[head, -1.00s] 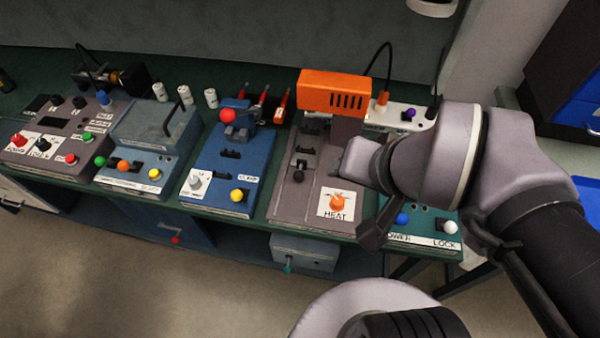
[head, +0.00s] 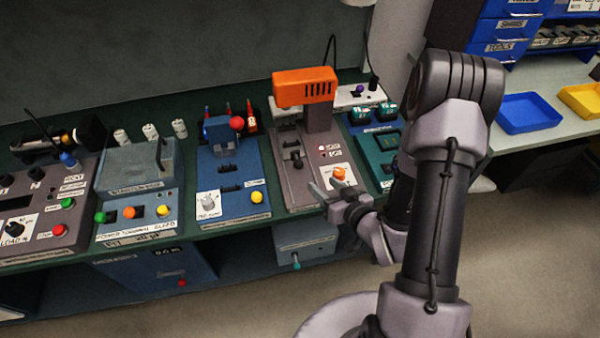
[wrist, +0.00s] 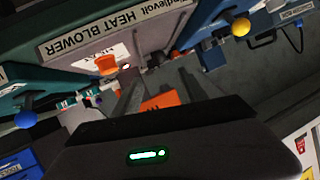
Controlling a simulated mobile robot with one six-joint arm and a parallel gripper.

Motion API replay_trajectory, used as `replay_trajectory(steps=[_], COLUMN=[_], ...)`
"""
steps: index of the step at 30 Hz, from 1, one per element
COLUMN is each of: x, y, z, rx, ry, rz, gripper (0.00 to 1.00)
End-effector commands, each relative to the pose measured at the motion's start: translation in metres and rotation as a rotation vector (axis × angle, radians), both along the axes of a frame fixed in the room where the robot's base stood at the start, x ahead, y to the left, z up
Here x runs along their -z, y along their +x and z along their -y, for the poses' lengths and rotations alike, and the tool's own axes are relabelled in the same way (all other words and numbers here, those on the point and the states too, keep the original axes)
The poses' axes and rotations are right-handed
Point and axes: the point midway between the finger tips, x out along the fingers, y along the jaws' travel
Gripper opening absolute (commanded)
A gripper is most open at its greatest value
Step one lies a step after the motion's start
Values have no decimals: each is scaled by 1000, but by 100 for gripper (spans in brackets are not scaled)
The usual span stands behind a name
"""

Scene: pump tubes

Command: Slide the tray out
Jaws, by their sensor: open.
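The heat blower (head: 300,192) is a grey-brown unit with an orange blower head (head: 304,87), an orange knob (head: 339,174) and red lights. A small dark slide with a black knob (head: 297,156) sits in its channel below the blower head; it may be the tray, but I cannot tell for certain. My gripper (head: 322,189) is open and empty at the heat blower's front edge, near the orange knob. In the wrist view, my open fingers (wrist: 158,92) point towards the heat blower's front, with its HEAT BLOWER label (wrist: 115,28) and orange knob (wrist: 107,64) beyond them.
A blue clamp unit (head: 238,200) with a red-balled lever stands left, and a teal unit (head: 375,150) right. A grey box with a teal knob (head: 297,264) hangs below the bench. Blue (head: 528,113) and yellow (head: 585,99) bins stand far right. The floor in front is clear.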

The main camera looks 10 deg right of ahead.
Motion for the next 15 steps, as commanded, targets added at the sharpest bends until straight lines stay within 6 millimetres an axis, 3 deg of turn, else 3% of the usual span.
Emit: replay_trajectory(steps=[1,9,15], x=[18,40,52], y=[14,87,119], z=[-5,-26,-34], rx=[-6,-3,-1], ry=[-5,-2,-2], rz=[5,2,1], gripper=[50,50,50])
